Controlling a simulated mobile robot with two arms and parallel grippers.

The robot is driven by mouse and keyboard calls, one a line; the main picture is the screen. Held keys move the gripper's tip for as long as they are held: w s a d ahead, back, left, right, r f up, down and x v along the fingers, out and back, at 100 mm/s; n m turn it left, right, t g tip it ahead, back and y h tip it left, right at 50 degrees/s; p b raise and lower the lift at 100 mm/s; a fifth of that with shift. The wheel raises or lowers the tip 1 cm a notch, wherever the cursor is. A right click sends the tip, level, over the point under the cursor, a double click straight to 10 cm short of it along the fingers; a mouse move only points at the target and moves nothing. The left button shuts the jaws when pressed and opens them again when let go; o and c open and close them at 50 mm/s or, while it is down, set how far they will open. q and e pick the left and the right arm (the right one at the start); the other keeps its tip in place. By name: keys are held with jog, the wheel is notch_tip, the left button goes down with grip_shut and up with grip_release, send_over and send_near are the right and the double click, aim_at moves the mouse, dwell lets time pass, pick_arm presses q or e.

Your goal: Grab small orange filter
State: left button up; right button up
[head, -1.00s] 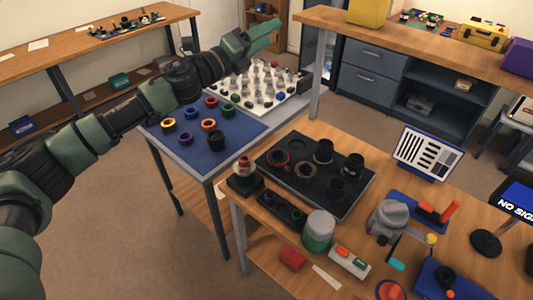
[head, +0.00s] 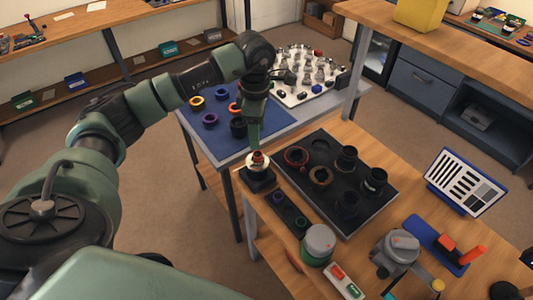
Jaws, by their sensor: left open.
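A small orange ring-shaped filter (head: 234,107) lies on the blue mat (head: 262,138) of the side table in the head view, partly hidden behind my left arm. My left gripper (head: 254,142) points down over the mat's right part, to the right of the orange filter. My right gripper is out of view.
A yellow ring (head: 196,101), a blue ring (head: 221,93), a purple ring (head: 210,120) and a black ring (head: 238,127) lie close by. A red-topped piece (head: 258,160) stands just below the gripper. A black tray (head: 372,208) holds several lens parts.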

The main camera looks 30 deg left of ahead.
aim_at(257, 154)
pick_arm(q)
notch_tip(257, 154, down, 6)
jog(key=p, duration=0.3)
jog(key=shift+s+f, duration=0.15)
jog(key=shift+f, duration=0.45)
grip_shut()
